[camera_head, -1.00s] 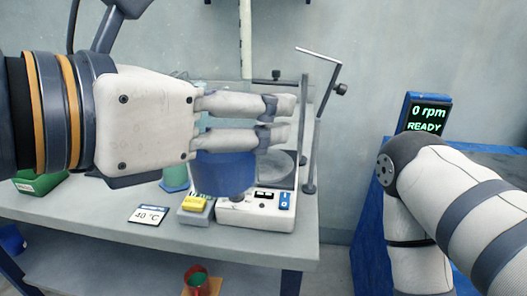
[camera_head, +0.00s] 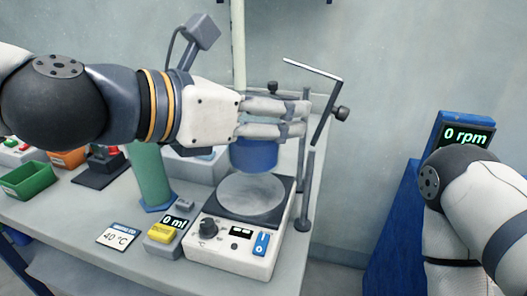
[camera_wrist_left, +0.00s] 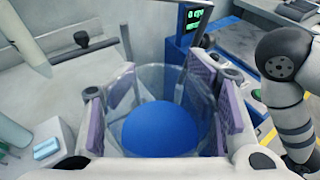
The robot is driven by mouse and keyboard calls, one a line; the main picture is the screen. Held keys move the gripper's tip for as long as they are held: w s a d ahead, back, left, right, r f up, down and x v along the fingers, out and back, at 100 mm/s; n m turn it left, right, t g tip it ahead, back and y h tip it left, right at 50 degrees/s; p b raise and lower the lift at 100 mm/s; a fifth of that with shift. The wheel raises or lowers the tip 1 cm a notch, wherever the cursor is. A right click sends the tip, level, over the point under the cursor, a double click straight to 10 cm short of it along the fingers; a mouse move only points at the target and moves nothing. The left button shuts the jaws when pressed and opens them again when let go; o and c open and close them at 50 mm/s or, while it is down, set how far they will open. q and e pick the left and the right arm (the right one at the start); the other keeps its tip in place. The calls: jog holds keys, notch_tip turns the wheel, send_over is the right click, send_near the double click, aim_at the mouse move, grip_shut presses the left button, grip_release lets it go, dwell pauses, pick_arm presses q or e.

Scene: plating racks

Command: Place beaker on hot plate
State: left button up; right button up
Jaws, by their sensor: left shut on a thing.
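The beaker is clear and holds blue liquid. In the head view the beaker (camera_head: 256,154) shows below the fingers of my left gripper (camera_head: 274,120), which is shut on it. In the left wrist view the beaker (camera_wrist_left: 160,128) sits upright between the purple finger pads. The hot plate (camera_head: 252,195) has a round grey top and a white control front, and stands on the bench. The beaker appears above the back part of its plate; a gap seems to show, but I cannot tell the height exactly. My right gripper is out of view; only my right arm shows.
A metal stand with a bent rod (camera_head: 316,72) rises behind and right of the hot plate. A 40 °C card (camera_head: 118,236) lies on the bench. A green bin (camera_head: 27,180) is farther left.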

pick_arm(q)
jog(key=w+f+b, duration=0.1)
jog(key=w+f, duration=0.1)
jog(key=f, duration=0.1)
jog(key=w+f, duration=0.2)
jog(key=f, duration=0.1)
jog(key=w+f+b, duration=0.1)
jog(key=w+f, duration=0.1)
jog(key=f, duration=0.2)
jog(key=shift+w+a+b, duration=0.15)
jog(key=shift+a+b, duration=0.2)
jog(key=shift+a, duration=0.05)
jog(key=shift+r, duration=0.15)
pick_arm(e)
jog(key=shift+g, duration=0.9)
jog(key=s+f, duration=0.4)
pick_arm(q)
jog(key=o, duration=1.4)
jog(key=shift+f, duration=0.2)
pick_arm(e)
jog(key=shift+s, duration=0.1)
